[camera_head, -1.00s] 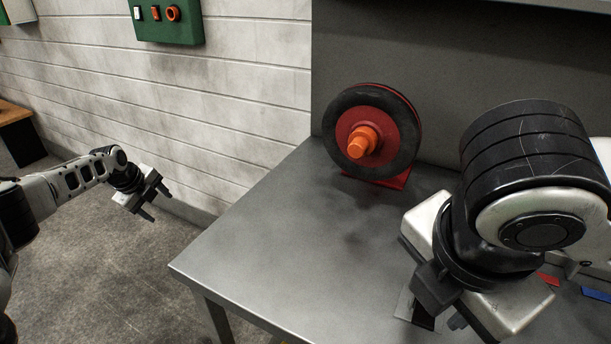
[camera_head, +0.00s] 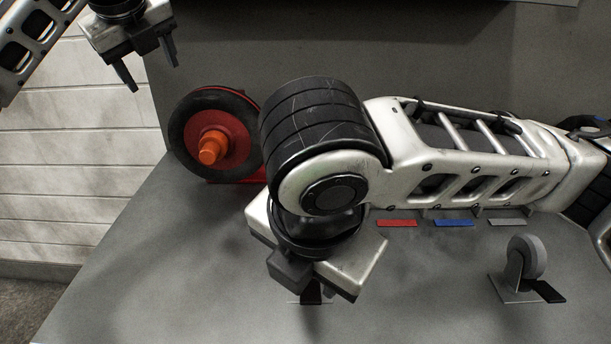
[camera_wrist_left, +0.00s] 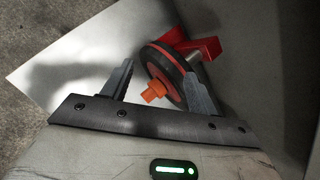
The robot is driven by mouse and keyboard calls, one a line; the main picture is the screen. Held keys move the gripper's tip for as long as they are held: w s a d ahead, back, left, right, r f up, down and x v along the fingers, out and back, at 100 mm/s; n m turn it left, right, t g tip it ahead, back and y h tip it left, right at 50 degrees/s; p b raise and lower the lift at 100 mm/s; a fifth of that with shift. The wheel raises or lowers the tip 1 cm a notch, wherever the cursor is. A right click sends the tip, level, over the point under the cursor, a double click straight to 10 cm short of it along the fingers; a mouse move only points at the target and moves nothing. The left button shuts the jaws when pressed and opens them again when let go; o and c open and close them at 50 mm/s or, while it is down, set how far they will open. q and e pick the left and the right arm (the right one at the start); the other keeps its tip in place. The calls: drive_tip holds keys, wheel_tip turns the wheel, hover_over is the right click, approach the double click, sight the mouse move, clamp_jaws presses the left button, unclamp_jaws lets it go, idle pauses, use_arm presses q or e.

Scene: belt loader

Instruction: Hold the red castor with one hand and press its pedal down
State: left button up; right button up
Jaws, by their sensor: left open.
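My left gripper (camera_head: 148,66) is open and empty, pointing down at the upper left, above and left of a large wheel (camera_head: 243,137). The wheel has a black tyre, red disc, orange hub and red base; it also shows between and beyond the left jaws in the left wrist view (camera_wrist_left: 158,61). My right gripper (camera_head: 312,284) points down over the table, its fingers mostly hidden by its own body. A dark pedal-like piece and a pale plate edge (camera_head: 294,301) show beneath it; the rest of that thing, and its colour, are hidden.
A small grey castor (camera_head: 533,257) with a dark pedal (camera_head: 546,291) stands on the grey table (camera_head: 150,290) at the right. Red (camera_head: 397,223), blue (camera_head: 453,223) and grey (camera_head: 507,222) markers lie along the back. My right arm crosses the middle. The table's left front is clear.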

use_arm(q)
drive_tip(key=s+d+r+m, duration=0.1)
drive_tip(key=s+d+r, duration=0.1)
drive_tip(key=d, duration=0.4)
drive_tip(key=m+g+h, duration=0.1)
drive_tip(key=m+g, duration=0.5)
drive_tip(key=m, duration=0.2)
approach(310, 292)
drive_tip(key=w+r, duration=0.5)
drive_tip(key=w, duration=0.1)
wheel_tip(310, 292, down, 15)
drive_tip(key=shift+w+a+f, duration=0.15)
drive_tip(key=shift+f, duration=0.05)
